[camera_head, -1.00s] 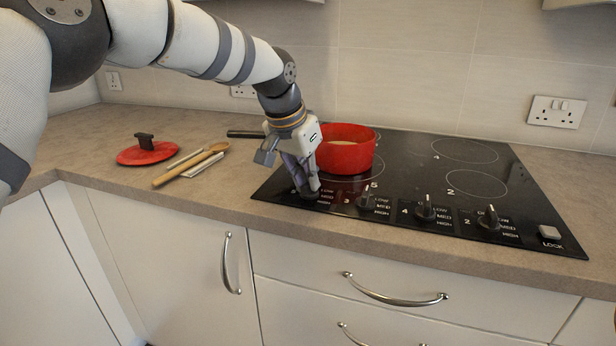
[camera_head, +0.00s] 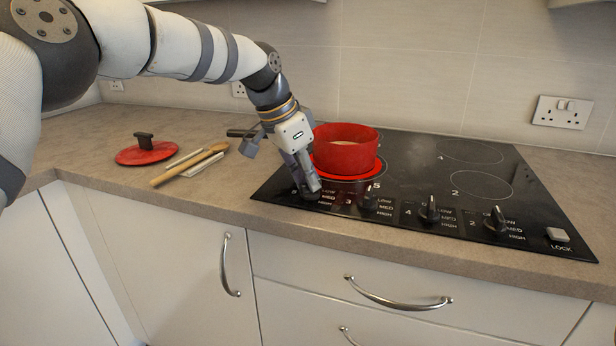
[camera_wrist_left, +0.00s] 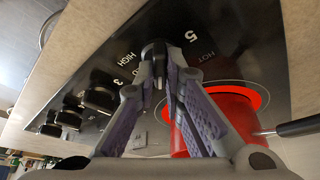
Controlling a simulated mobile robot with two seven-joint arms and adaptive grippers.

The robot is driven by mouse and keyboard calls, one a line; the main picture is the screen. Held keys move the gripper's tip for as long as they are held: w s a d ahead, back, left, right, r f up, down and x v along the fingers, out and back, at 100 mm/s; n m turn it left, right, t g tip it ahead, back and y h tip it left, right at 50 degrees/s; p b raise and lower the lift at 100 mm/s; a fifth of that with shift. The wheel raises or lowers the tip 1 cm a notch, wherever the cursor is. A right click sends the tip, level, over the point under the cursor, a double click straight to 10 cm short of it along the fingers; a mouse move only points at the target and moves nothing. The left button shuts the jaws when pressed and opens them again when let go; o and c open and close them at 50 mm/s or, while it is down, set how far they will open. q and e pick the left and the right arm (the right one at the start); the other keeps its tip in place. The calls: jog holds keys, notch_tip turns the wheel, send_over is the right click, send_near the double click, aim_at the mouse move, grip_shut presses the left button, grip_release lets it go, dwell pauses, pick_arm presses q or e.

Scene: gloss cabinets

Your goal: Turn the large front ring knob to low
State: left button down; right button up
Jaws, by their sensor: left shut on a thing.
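My left gripper (camera_head: 309,188) points down at the front left corner of the black hob (camera_head: 440,150). It is shut on the leftmost control knob, which its fingers mostly hide in the head view. In the left wrist view the dark knob (camera_wrist_left: 154,48) shows between the fingertips, with HIGH printed beside it. I cannot read the knob's exact setting. A red pot (camera_head: 345,148) stands on the front left ring, marked 5. That ring (camera_head: 377,171) glows red around the pot's base, and it also glows in the left wrist view (camera_wrist_left: 250,97). My right gripper is out of view.
More knobs stand to the right: knob 3 (camera_head: 369,199), knob 4 (camera_head: 429,209) and knob 2 (camera_head: 495,220). A LOCK button (camera_head: 557,235) is at the far right. A red lid (camera_head: 147,151) and wooden spoon (camera_head: 188,167) lie left on the counter.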

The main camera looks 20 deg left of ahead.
pick_arm(q)
jog(key=shift+f, duration=0.1)
jog(key=c, duration=1.7)
grip_release()
jog(key=v, duration=1.2)
jog(key=shift+w, duration=0.1)
